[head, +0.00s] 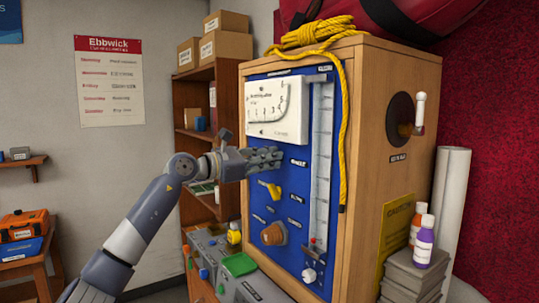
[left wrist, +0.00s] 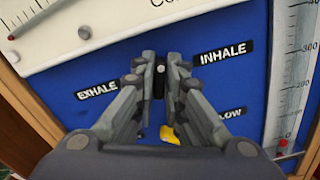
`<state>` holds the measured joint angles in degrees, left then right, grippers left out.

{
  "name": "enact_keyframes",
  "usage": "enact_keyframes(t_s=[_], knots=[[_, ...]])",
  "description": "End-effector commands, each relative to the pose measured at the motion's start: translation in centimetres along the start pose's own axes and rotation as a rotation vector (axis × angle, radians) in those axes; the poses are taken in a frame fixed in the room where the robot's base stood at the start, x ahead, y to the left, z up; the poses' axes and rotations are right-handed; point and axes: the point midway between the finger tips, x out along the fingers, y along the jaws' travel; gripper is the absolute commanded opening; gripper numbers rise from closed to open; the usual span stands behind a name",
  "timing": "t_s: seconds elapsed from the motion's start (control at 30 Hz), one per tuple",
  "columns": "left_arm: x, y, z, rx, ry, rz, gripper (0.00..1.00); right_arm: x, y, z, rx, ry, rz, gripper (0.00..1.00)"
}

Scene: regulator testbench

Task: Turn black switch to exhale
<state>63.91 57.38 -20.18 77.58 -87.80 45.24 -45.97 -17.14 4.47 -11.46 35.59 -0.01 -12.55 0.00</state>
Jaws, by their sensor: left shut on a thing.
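The blue regulator panel (head: 262,208) is set in a wooden cabinet. My left gripper (head: 279,157) reaches in from the left to its upper part, below the white gauge. In the left wrist view, my left gripper (left wrist: 160,78) is shut on the black switch (left wrist: 159,82), and its fingers cover most of it. The EXHALE label (left wrist: 97,88) is left of the switch and the INHALE label (left wrist: 223,53) right of it. The switch shows a small white mark between the fingertips; its exact angle is hard to tell. In the head view the gripper hides the switch. My right gripper is not in view.
The white gauge (head: 276,108) sits just above the gripper. A yellow knob (head: 269,190) and a brown knob (head: 273,234) are below, and a clear flow tube (head: 320,160) is to the right. A yellow rope (head: 343,130) hangs over the cabinet's edge. Grey boxes stand below the panel.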

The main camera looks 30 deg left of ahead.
Motion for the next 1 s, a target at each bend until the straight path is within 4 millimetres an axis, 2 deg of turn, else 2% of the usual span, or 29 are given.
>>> enact_keyframes(t_s=[1.0], knots=[[0.0, 0.5, 0.1, -0.940, 0.002, 0.001, 0.00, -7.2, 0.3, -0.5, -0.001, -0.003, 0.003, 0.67]])
